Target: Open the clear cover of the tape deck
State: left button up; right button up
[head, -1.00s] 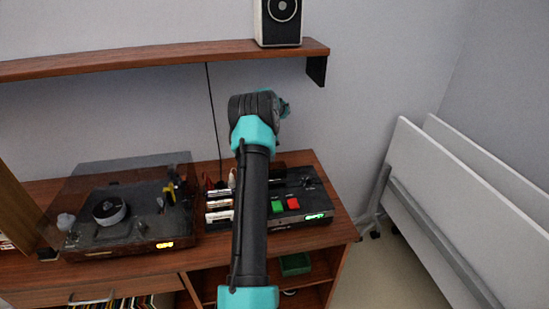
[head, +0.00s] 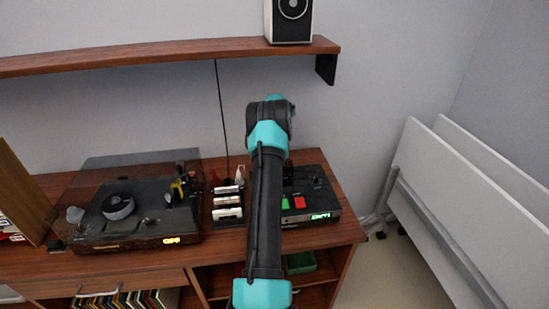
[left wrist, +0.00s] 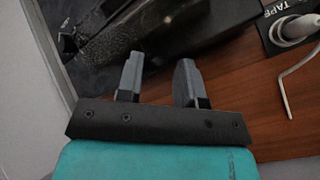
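A dark machine (head: 118,236) with a clear tinted cover (head: 140,160) stands at the left in the head view. A round reel-like part and an orange display show on it, and the cover looks raised at its back. A second black machine (head: 325,203) with green and red buttons stands at the right, partly hidden by my arm. I cannot tell which is the tape deck. My left gripper (left wrist: 158,75) is open and empty in the left wrist view, over wood beside a black machine (left wrist: 140,40). In the head view one arm shows, with its gripper hidden.
A "TAPE" label (left wrist: 276,8) and a white plug (left wrist: 297,28) show in the left wrist view. A speaker (head: 289,20) stands on the shelf (head: 180,54). White panels (head: 465,220) lean at the right.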

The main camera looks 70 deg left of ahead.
pick_arm(q)
jog(key=shift+o, duration=1.3)
jog(key=shift+s+d+f, duration=0.15)
jog(key=shift+d+f, duration=0.15)
jog(key=shift+f, duration=0.05)
jog(key=r, duration=0.4)
jog(key=shift+s+d+r, duration=0.15)
jog(key=shift+d+r, duration=0.05)
jog(key=shift+d, duration=0.05)
jog(key=s+d, duration=0.1)
jog(key=d, duration=0.3)
jog(key=s+d, duration=0.2)
jog(key=d, duration=0.3)
jog(key=s+d+r, duration=0.1)
jog(key=d, duration=0.4)
jog(key=shift+s+d+r, duration=0.1)
jog(key=shift+s, duration=0.15)
jog(key=shift+d, duration=0.1)
jog(key=shift+r, duration=0.15)
